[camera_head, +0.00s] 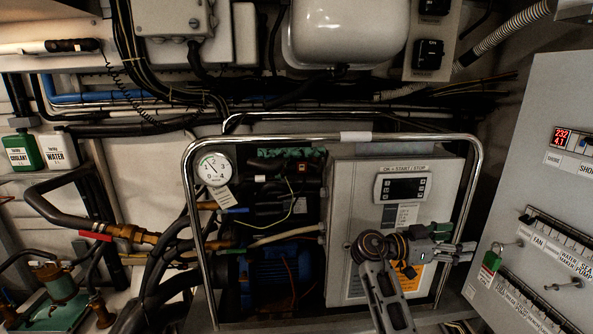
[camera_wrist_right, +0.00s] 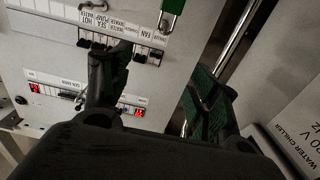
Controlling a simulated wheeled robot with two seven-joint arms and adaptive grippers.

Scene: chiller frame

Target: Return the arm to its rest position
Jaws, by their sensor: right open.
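My right gripper (camera_head: 466,252) is open and empty at the lower right of the head view. Its arm comes up from the bottom edge and bends right, in front of the grey control box (camera_head: 338,220). The fingers point right, towards the grey switch panel (camera_head: 540,130), with a visible gap in the picture. In the right wrist view, the two dark fingers of the gripper (camera_wrist_right: 160,85) stand well apart with nothing between them. The switch panel shows behind them, upside down. My left gripper is not in view.
A chrome tube frame (camera_head: 340,138) surrounds the control box, a blue motor (camera_head: 270,280) and a gauge (camera_head: 213,168). A green padlock (camera_head: 491,261) hangs on the switch panel near the fingers; it also shows in the wrist view (camera_wrist_right: 172,12). Hoses crowd the left.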

